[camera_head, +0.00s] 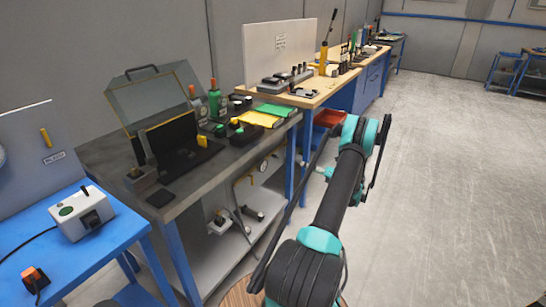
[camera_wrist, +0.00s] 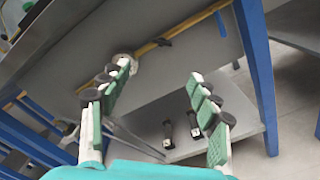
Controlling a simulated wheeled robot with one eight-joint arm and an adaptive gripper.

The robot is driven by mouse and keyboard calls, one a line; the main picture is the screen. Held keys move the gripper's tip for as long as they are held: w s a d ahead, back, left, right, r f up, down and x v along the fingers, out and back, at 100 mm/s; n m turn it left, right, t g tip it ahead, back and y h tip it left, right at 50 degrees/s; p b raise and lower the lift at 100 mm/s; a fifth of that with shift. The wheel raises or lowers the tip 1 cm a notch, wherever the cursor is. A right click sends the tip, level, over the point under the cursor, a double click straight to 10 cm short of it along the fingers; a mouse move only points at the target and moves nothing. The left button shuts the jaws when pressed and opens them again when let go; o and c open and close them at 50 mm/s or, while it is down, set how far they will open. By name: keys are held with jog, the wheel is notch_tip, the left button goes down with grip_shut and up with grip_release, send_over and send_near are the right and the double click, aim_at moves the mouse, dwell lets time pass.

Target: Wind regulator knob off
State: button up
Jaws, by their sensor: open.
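My gripper (camera_wrist: 159,72) is open and empty in the wrist view, its green-padded fingers spread wide. It faces the space under the grey-topped bench. A pale round part (camera_wrist: 131,68), probably the pressure gauge, sits on a yellow pipe (camera_wrist: 150,45) just beyond the left fingertip, which partly covers it. In the head view the round gauge (camera_head: 263,165) and yellow pipe show below the benchtop. I cannot make out the regulator knob for certain. In the head view my fingers are not clearly visible.
The lower shelf (camera_wrist: 245,108) holds two dark cylindrical fittings (camera_wrist: 168,134) (camera_wrist: 194,124). A blue bench leg (camera_wrist: 257,75) stands right of my fingers. The grey benchtop (camera_head: 190,190) carries a laptop-like black device, bottles and coloured pads. Open floor (camera_head: 450,170) lies to the right.

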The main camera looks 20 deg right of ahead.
send_near(277, 157)
jog(key=x, duration=0.9)
jog(key=shift+w, duration=0.15)
jog(key=shift+c, duration=0.2)
jog(key=c, duration=1.1)
